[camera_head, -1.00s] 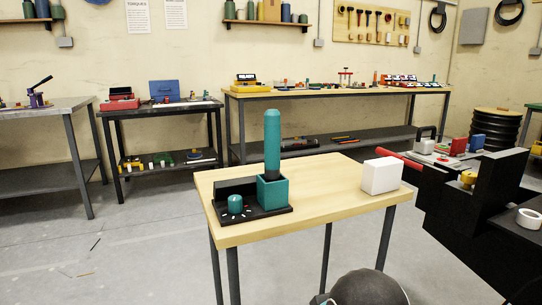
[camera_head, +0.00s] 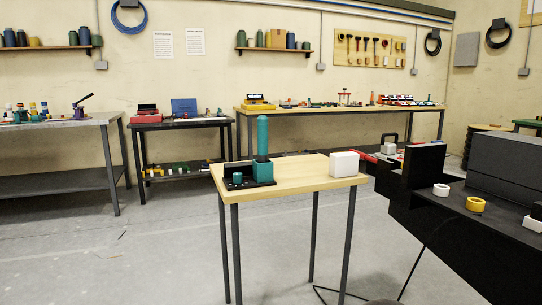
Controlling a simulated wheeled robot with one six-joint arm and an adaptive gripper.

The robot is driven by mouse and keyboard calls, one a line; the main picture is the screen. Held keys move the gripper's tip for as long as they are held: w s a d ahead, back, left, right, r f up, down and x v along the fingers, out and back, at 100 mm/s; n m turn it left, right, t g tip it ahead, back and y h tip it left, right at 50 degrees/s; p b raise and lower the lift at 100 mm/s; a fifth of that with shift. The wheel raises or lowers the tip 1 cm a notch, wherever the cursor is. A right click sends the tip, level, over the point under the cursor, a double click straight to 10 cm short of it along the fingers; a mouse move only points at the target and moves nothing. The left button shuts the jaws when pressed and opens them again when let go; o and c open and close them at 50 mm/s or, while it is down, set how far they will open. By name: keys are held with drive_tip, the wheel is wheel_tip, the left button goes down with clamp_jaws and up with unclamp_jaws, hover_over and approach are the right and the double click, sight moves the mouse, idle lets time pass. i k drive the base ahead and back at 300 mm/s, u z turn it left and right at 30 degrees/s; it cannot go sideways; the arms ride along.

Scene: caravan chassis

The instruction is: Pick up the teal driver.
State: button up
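The teal driver (camera_head: 262,136) stands upright in the teal square block of a black holder (camera_head: 264,183). A small teal knob (camera_head: 238,178) sits on the holder's left part. The holder rests at the left end of a small wooden-topped table (camera_head: 297,178) with dark metal legs. A white block (camera_head: 344,164) stands at the table's right end. My gripper is not in view.
A black chassis or bench (camera_head: 455,215) with white and yellow rings fills the right, close to the table. A dark cable (camera_head: 413,262) hangs at its side. Workbenches line the back wall. The floor left of the table (camera_head: 110,255) is open.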

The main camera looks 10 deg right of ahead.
sight(262, 120)
drive_tip(key=z, duration=0.85)
drive_tip(key=i, duration=0.7)
drive_tip(key=u, duration=0.15)
